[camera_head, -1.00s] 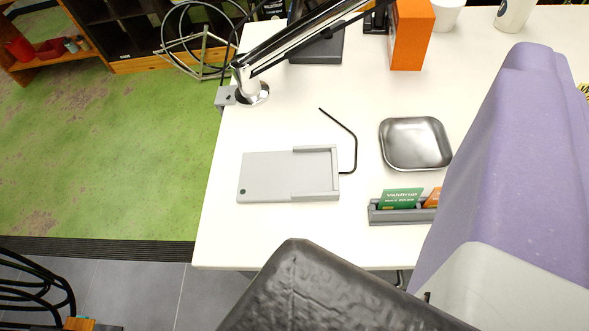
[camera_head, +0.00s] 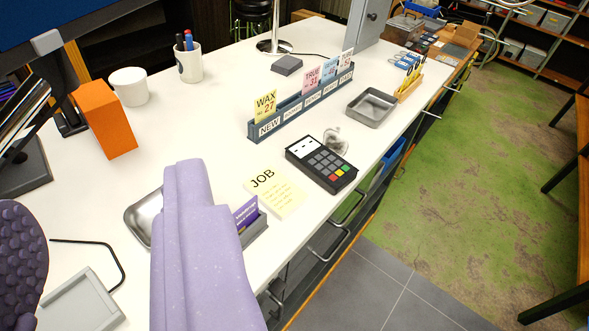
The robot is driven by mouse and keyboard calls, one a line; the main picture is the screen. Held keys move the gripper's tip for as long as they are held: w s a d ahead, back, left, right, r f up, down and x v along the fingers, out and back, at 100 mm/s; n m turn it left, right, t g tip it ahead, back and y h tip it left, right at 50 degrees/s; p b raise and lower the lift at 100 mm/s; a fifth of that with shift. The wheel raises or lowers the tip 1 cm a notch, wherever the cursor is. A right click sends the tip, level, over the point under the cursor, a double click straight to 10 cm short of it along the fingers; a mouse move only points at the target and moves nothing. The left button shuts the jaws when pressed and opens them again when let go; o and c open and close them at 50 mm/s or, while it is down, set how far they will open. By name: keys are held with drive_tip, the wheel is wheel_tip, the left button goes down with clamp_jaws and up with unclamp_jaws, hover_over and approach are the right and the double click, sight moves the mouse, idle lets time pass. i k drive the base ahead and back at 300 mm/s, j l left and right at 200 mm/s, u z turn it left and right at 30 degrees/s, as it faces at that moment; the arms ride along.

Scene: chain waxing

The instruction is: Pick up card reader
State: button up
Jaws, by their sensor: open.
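The card reader (camera_head: 322,164) is a black device with grey keys and a few red, yellow and green ones. It lies flat near the right edge of the white desk (camera_head: 209,131), in plain view. A yellow JOB note pad (camera_head: 281,196) lies just left of it.
A large lilac upright shape (camera_head: 195,250) hides part of a metal tray (camera_head: 139,217). A blue-grey card rack (camera_head: 292,112), a small clear object (camera_head: 335,142) and another metal tray (camera_head: 371,107) stand around the card reader. Green floor (camera_head: 480,160) is open at the right.

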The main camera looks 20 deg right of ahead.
sight(330, 171)
drive_tip(key=i+l+u, duration=0.3)
drive_tip(key=l, duration=0.35)
drive_tip(key=i+l+u, duration=0.3)
drive_tip(key=l, duration=0.45)
drive_tip(key=i+l+u, duration=0.2)
drive_tip(key=l, duration=0.15)
drive_tip(key=i+l+u, duration=0.15)
drive_tip(key=l, duration=0.25)
drive_tip(key=k, duration=0.05)
